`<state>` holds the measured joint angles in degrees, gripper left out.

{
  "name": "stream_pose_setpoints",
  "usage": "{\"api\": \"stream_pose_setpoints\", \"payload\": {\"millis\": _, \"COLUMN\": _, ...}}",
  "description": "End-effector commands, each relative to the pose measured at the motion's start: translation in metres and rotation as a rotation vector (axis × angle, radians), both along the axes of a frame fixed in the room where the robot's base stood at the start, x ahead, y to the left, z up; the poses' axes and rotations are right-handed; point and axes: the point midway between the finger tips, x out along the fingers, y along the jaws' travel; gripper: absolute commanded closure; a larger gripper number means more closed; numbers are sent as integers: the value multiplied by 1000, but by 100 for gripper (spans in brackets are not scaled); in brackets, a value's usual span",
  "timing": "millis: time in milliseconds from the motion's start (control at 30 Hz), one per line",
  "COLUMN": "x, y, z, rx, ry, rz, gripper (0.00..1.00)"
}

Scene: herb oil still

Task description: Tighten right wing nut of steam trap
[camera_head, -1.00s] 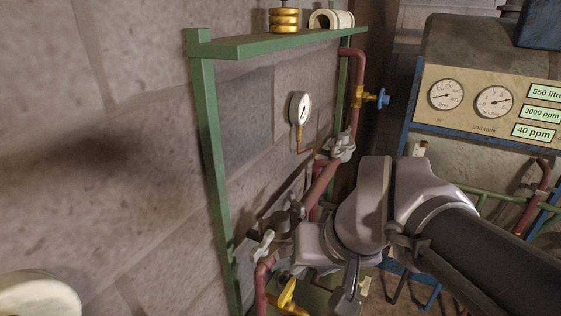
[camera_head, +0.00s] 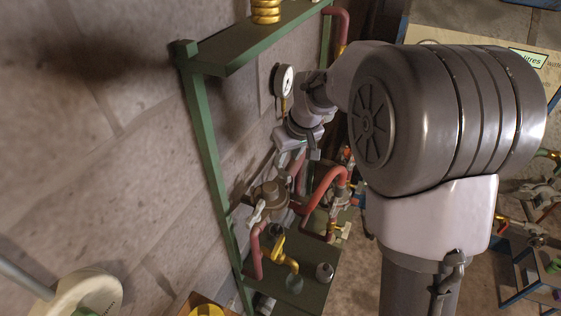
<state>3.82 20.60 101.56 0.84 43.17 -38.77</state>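The steam trap (camera_head: 269,194) is a round brownish metal body on red pipework beside the stone wall, in the middle of the head view. A grey wing nut (camera_head: 257,212) shows at its lower left. The right wing nut is not visible; my gripper and wrist cover the pipe up and right of the trap. My gripper (camera_head: 300,150) is above and right of the trap, pointing down towards the red pipe. Its fingertips are small and partly hidden, so I cannot tell their opening or whether they touch anything.
A green shelf frame (camera_head: 206,140) stands along the wall, with a pressure gauge (camera_head: 284,83) behind my wrist. My large arm joint blocks the right side.

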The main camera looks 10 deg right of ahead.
Motion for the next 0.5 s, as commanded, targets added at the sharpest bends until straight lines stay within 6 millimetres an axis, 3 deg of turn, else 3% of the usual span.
{"api": "stream_pose_setpoints", "payload": {"millis": 33, "x": 4, "y": 2, "z": -15, "rx": 0, "ry": 4, "rz": 0, "gripper": 66}}
{"api": "stream_pose_setpoints", "payload": {"millis": 200, "x": 19, "y": 6, "z": -48, "rx": -1, "ry": 1, "rz": 1, "gripper": 66}}
{"api": "stream_pose_setpoints", "payload": {"millis": 500, "x": 26, "y": 8, "z": -64, "rx": 1, "ry": -1, "rz": -1, "gripper": 66}}
